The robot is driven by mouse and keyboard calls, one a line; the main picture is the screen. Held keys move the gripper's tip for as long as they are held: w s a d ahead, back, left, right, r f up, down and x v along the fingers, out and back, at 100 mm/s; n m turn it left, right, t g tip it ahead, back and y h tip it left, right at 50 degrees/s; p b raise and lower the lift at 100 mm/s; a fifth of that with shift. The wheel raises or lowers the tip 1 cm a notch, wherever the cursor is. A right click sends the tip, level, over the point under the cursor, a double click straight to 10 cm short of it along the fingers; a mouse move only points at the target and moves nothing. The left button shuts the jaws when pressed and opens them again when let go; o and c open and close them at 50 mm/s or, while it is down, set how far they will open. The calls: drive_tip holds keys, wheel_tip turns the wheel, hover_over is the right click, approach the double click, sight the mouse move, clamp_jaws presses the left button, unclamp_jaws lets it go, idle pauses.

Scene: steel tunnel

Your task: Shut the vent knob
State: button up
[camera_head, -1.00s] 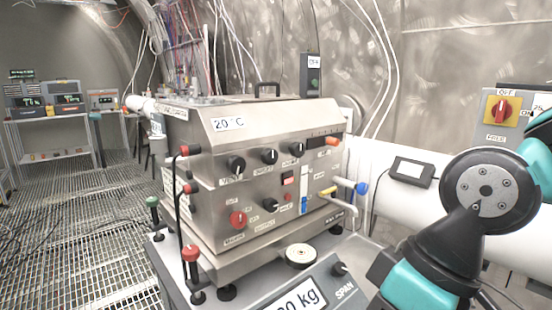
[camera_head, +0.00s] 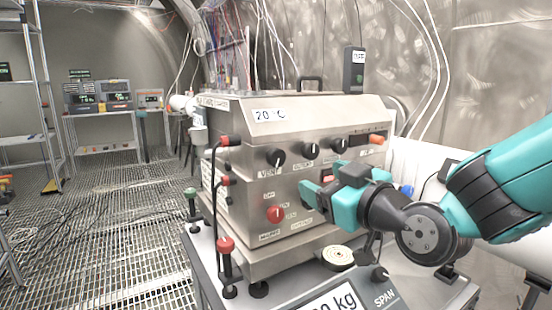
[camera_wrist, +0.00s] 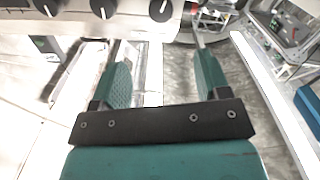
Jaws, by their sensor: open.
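The vent knob (camera_head: 274,157) is the round black knob at the left of the upper row on the steel box (camera_head: 290,113), above a VENT label. Its white mark points roughly downward. My gripper (camera_head: 312,188) is in front of the panel, below and right of the vent knob and apart from it. Its jaws are open and empty. In the wrist view, which looks turned over, the open fingers (camera_wrist: 157,45) point toward the upper edge. Three black knobs show there; the rightmost one looks like the vent knob (camera_wrist: 160,9).
Two similar black knobs, the middle one (camera_head: 310,150) and the right one (camera_head: 339,145), share the row. A red knob (camera_head: 275,214) is below. Red-capped posts with cable (camera_head: 226,245) stand at the left corner. A scale (camera_head: 340,296) lies in front.

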sight(279, 160)
drive_tip(key=p+x, duration=0.4)
drive_tip(key=x, duration=1.1)
drive_tip(key=shift+w+a+p, duration=0.3)
drive_tip(key=shift+p, duration=0.05)
drive_tip(key=c, duration=0.9)
